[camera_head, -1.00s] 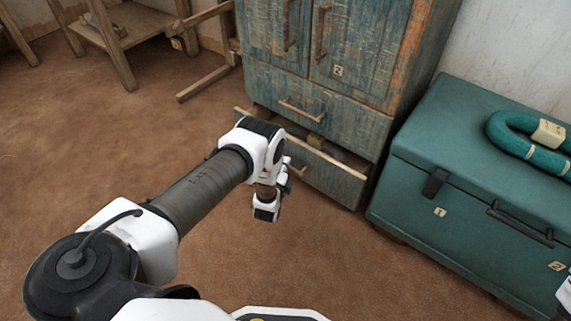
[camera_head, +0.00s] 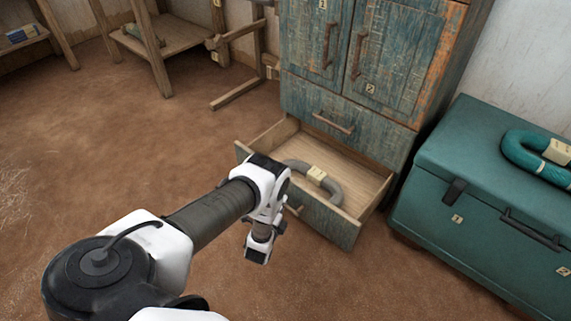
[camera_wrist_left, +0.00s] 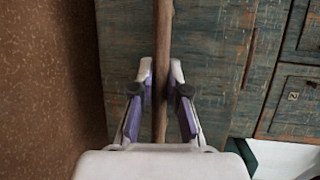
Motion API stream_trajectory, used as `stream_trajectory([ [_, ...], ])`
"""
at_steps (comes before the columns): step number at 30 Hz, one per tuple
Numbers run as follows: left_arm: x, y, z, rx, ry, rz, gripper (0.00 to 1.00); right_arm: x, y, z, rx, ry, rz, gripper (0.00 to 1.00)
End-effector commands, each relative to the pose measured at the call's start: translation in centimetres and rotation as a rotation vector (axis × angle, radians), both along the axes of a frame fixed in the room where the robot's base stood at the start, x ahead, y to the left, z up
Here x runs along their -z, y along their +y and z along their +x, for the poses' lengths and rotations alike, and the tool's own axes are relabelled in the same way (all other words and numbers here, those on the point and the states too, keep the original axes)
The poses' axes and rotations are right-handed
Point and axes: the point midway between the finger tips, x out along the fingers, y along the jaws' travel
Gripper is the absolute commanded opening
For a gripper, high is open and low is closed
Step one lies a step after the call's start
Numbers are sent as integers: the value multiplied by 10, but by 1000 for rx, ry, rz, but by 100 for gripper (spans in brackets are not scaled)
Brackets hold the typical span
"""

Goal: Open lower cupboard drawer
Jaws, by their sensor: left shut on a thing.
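The worn blue-green cupboard (camera_head: 300,50) stands at the back in the head view. Its lower drawer (camera_head: 335,226) is pulled well out, so its pale wooden inside shows. A grey curved object with a pale label (camera_head: 325,180) lies in it. My left gripper (camera_wrist_left: 161,78) is shut on the drawer's brown bar handle (camera_wrist_left: 163,35), which runs between its fingers in the left wrist view. In the head view the handle (camera_head: 293,210) is partly hidden by my left wrist. My right gripper is out of view.
The upper drawer (camera_head: 350,128) and the doors above are closed. A teal chest (camera_head: 480,225) with a teal coil (camera_head: 530,155) on it stands close to the right of the cupboard. Wooden frames (camera_head: 165,50) stand at the back left. The brown floor at left is clear.

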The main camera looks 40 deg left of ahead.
Motion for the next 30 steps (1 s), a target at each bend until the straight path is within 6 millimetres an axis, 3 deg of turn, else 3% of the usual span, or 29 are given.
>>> stream_trajectory([
  [9, 1, -1, -1, 2, 1, -1, 0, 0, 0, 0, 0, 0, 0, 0],
  [10, 1, -1, -1, 2, 1, -1, 21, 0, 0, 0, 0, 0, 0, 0],
  [12, 1, -1, 0, 2, 1, -1, 40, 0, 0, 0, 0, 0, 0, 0],
  [23, 0, -2, -5, 1, 2, -1, 40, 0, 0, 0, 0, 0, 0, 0],
  [30, -8, -18, -53, 2, 6, -2, 40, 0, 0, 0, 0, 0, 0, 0],
])
